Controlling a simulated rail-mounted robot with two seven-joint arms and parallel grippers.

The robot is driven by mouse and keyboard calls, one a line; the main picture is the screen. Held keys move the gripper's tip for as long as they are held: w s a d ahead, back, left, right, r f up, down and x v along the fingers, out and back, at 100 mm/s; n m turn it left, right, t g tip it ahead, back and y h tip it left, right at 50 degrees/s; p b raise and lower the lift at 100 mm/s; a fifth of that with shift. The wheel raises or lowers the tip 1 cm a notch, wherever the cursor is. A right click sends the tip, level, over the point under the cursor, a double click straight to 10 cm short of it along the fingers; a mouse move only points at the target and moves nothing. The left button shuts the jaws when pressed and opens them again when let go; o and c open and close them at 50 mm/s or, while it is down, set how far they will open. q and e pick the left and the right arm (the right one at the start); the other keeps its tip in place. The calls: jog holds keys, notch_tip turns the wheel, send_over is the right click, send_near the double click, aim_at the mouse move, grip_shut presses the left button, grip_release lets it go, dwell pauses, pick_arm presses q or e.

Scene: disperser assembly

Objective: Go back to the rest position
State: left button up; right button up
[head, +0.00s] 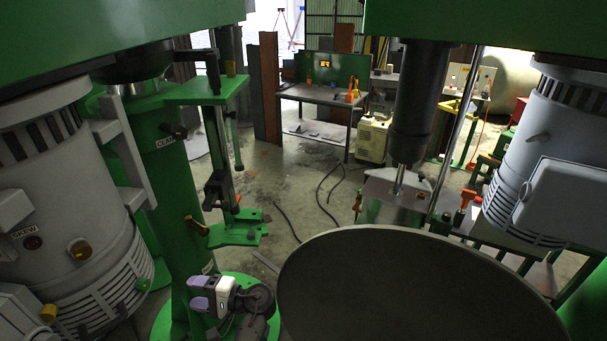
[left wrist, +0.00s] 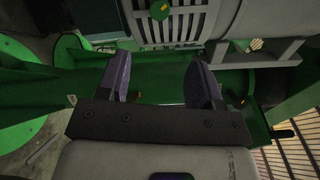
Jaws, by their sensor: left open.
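My left gripper (head: 196,293) is low in the head view, in front of the foot of the green column (head: 172,200). Its two purple fingers point left and stand apart with nothing between them. In the left wrist view the same open fingers (left wrist: 157,72) face green machine parts and a grey slatted motor housing (left wrist: 180,22). I see no contact between the fingers and these parts. My right gripper is not in view.
A large dark round disc (head: 420,285) fills the lower middle. Grey motors stand at the left (head: 65,190) and right (head: 550,150). A green stand with a lever (head: 222,195) is behind my left gripper. A workbench (head: 325,95) stands at the back, with open floor before it.

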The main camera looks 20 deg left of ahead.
pick_arm(q)
jog(key=w+d+r+n+t+h, duration=0.4)
jog(key=d+t+h, duration=0.3)
jog(key=t+h, duration=0.3)
jog(key=s+d+m+t+h, duration=0.2)
jog(key=s+d+t+h, duration=0.15)
jog(key=d, duration=0.35)
jog(key=s+d+f+m+g+h, duration=0.15)
jog(key=s+f, duration=0.35)
jog(key=s, duration=0.5)
jog(key=s+d+f+m+g+h, duration=0.1)
jog(key=s+d+f+g, duration=0.15)
jog(key=s+f, duration=0.55)
jog(key=s+d+f+m+g+h, duration=0.1)
jog(key=s+d+f+g+h, duration=0.15)
jog(key=s, duration=0.95)
notch_tip(320, 180, up, 15)
jog(key=a+p, duration=0.1)
jog(key=p, duration=1.4)
jog(key=shift+w+r+t+y, duration=0.15)
jog(key=shift+w+t+y, duration=0.2)
jog(key=shift+w, duration=0.1)
